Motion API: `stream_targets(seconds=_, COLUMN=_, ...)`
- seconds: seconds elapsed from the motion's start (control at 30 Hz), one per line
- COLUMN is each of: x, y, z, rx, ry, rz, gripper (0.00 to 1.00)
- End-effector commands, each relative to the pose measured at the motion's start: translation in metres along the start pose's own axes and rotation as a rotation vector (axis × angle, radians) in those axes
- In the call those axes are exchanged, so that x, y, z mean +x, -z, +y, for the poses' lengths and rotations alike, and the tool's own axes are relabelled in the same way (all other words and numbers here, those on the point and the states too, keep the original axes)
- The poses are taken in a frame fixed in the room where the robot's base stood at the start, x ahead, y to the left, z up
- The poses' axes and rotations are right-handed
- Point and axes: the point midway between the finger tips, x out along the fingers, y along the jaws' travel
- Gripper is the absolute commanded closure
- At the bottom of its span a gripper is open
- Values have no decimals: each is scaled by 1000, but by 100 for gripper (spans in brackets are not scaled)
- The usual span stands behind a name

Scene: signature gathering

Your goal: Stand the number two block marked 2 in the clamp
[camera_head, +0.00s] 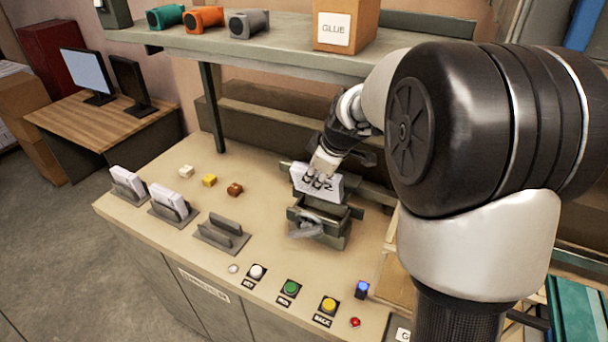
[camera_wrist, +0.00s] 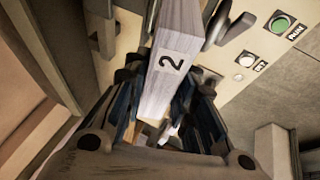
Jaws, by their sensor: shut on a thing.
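The number two block (camera_head: 309,184) is a white, paper-like slab. The grey clamp (camera_head: 333,238) sits on the bench just in front of and below the block in the head view. The block's lower edge is hidden behind the clamp's jaw, so I cannot tell whether it is inside the clamp or above it.
Two grey holders with white blocks (camera_head: 127,180) (camera_head: 170,202) and an empty holder (camera_head: 221,236) stand at left. Small white, yellow and brown pieces (camera_head: 209,180) lie behind. Buttons (camera_head: 290,288) line the front edge. A shelf (camera_head: 270,57) with a glue box (camera_head: 345,25) overhangs the back.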

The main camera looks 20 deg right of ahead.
Motion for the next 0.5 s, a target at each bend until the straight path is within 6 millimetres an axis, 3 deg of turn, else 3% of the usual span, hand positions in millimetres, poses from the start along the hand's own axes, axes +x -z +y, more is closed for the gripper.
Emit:
stream_targets(seconds=0.03, x=17, y=-8, z=-5, rx=3, ry=9, rz=-4, gripper=100)
stream_targets(seconds=0.2, x=54, y=-23, z=-6, rx=3, ry=6, rz=-3, gripper=100)
stream_targets(seconds=0.5, x=80, y=-33, z=-5, rx=1, ry=3, rz=-1, gripper=100)
